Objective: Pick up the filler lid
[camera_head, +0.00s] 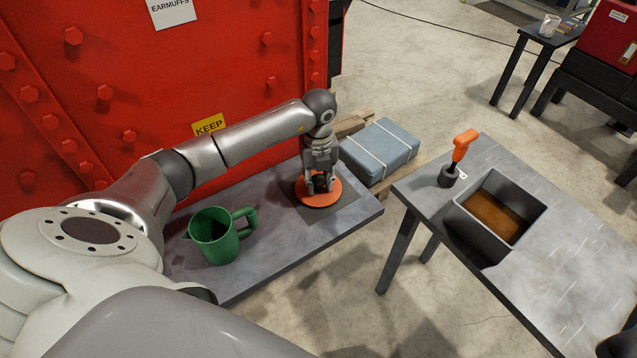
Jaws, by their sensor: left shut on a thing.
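The filler lid (322,198) is an orange disc with a dark knob on top. It is at a dark square patch near the right end of the grey table at the red machine. My left gripper (320,184) points down over it and is shut on its knob. The fingers hide part of the knob. I cannot tell whether the lid touches the surface or is slightly raised. My right gripper does not show.
A green jug (213,240) stands on the same table (262,262), left of the lid. A strapped blue-grey box (380,150) lies beyond it. A second table (590,262) holds a grey bin (470,225) with brown contents and an orange-handled tool (463,146).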

